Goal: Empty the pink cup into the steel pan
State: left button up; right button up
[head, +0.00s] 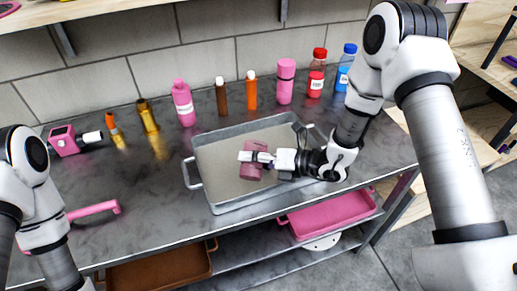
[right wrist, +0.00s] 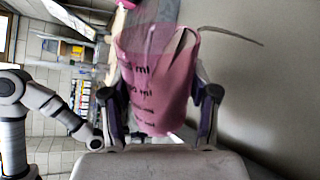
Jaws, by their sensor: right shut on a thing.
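The pink cup (head: 250,173) is held over the steel pan (head: 217,208) on the grey table in the head view. My right gripper (head: 257,157) is shut around the cup's side. In the right wrist view the cup (right wrist: 160,85) with dark measuring marks sits between the two fingers of my right gripper (right wrist: 160,97). The cup looks tipped onto its side. What is inside it, and whether anything flows out, I cannot tell. The visible pan floor looks bare and light. My left arm shows at the left edge of the head view, but its gripper is out of view.
Several bottles, including a pink one (head: 183,102) and an orange one (head: 251,90), stand behind the pan. A pink handle (head: 95,210) lies at the left. A pink tray (head: 330,213) and a brown tray (head: 165,271) are on the lower shelf.

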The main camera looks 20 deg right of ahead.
aim_at(255, 145)
jog(key=shift+f+m+g+p, duration=0.3)
jog(key=shift+m+p, duration=0.3)
jog(key=shift+p, duration=0.1)
dwell(0.7)
jog(key=shift+w+d+r+m+g+p, duration=0.3)
jog(key=shift+w+d+r+m+p, duration=0.1)
jog(key=shift+w+m+p, duration=0.3)
dwell(1.1)
jog(key=shift+w+d+r+m+g+y+p, duration=0.15)
jog(key=shift+r+m+g+y+p, duration=0.15)
jog(key=shift+m+p, duration=0.25)
jog(key=shift+w+r+m+g+y+p, duration=0.2)
jog(key=shift+r+m+g+p, duration=0.15)
jog(key=shift+m, duration=0.2)
dwell(1.3)
jog(key=shift+w+d+r+m+g+y+p, duration=0.2)
jog(key=shift+m+g+p, duration=0.1)
jog(key=shift+m, duration=0.25)
jog(key=shift+w+d+r+m+g+y+p, duration=0.1)
jog(key=shift+w+r+m+g+y+p, duration=0.15)
jog(key=shift+m, duration=0.3)
dwell(1.2)
